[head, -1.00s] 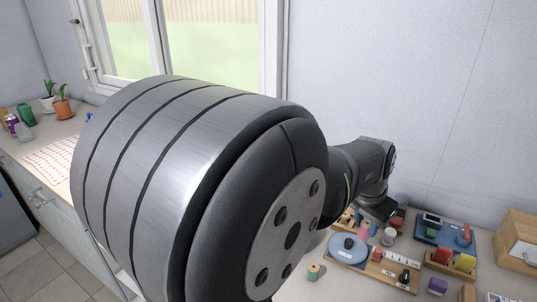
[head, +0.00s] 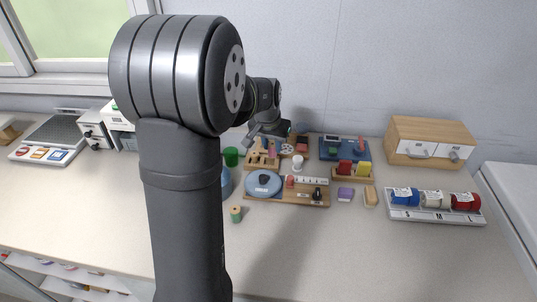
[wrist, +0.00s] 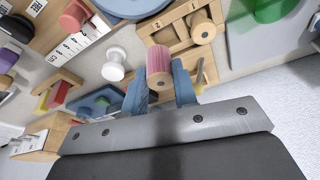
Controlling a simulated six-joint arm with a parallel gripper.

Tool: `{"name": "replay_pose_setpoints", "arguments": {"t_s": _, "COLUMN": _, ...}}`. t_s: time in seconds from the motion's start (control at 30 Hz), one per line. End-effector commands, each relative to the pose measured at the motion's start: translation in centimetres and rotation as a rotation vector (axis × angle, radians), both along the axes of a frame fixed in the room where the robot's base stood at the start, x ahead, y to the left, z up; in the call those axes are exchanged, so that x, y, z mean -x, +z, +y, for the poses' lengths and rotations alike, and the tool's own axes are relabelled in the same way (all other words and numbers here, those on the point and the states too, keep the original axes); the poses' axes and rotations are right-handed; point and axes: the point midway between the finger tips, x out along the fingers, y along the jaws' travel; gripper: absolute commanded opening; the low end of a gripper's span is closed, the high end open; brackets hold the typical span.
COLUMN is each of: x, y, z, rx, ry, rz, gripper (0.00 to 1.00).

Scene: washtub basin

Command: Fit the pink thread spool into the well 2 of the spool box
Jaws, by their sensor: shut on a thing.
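The pink thread spool (wrist: 159,62), with pale wooden ends, is held between the two blue-grey fingers of my gripper (wrist: 160,82) in the wrist view. My gripper is shut on it. The wooden spool box (wrist: 178,38) lies just beyond the spool, with the numbers 1 and 2 on its top. A spool with a wooden end (wrist: 203,28) stands at the side marked 1. The held spool overlaps the box near the 2 in this view, and I cannot tell its height above it. In the head view my gripper (head: 270,137) is over the box (head: 252,163).
A white spool-shaped thing (head: 297,163) stands right of the box. A green cylinder (head: 231,157) is left of the box, and a green spool (head: 235,214) stands nearer. The front counter is mostly clear.

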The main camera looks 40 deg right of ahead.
Motion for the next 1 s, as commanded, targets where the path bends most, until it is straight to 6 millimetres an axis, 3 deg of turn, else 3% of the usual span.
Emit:
{"name": "replay_pose_setpoints", "arguments": {"t_s": 0.1, "x": -1.1, "y": -0.7, "z": 0.3, "rx": 0.0, "ry": 0.001, "rz": -0.001, "gripper": 0.04}}
{"name": "replay_pose_setpoints", "arguments": {"t_s": 0.27, "x": -1.3, "y": -1.6, "z": 0.3, "rx": -0.002, "ry": -0.002, "rz": 0.001, "gripper": 0.04}}
{"name": "replay_pose_setpoints", "arguments": {"t_s": 0.5, "x": -1.3, "y": -4.7, "z": 0.3, "rx": 0.0, "ry": -0.002, "rz": 0.0, "gripper": 0.04}}
{"name": "replay_pose_setpoints", "arguments": {"t_s": 0.87, "x": -1.3, "y": -5.1, "z": 0.3, "rx": -0.001, "ry": -0.002, "rz": 0.0, "gripper": 0.04}}
{"name": "replay_pose_setpoints", "arguments": {"t_s": 0.9, "x": -1.3, "y": -5.1, "z": 0.3, "rx": 0.0, "ry": -0.002, "rz": 0.0, "gripper": 0.32}}
{"name": "replay_pose_setpoints", "arguments": {"t_s": 1.0, "x": -1.3, "y": -5.1, "z": 0.3, "rx": 0.0, "ry": -0.002, "rz": 0.0, "gripper": 0.35}}
